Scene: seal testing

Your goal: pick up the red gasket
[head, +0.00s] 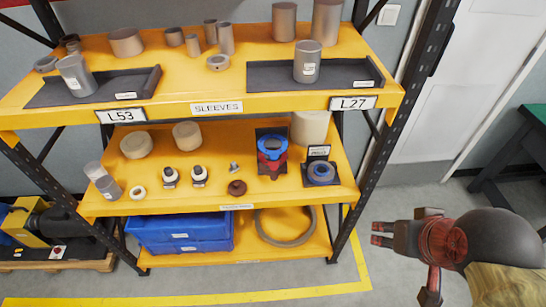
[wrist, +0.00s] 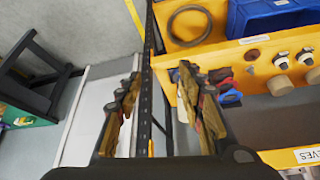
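Part of the red piece (wrist: 221,75) shows in the wrist view, partly hidden by a finger. A dark red-brown round part (head: 237,188) lies on the same shelf to its left. My gripper (head: 376,233) is to the right of the shelf, in free air, well apart from the red piece. In the wrist view its two fingers (wrist: 160,78) are spread wide, with nothing held between them.
A second dark holder with a blue-grey ring (head: 321,173) stands right of the red piece. The black rack post (head: 362,180) rises between my gripper and the shelf. The upper shelf (head: 225,88) overhangs the middle one. Blue bins (head: 180,232) and a large ring (head: 285,240) sit below.

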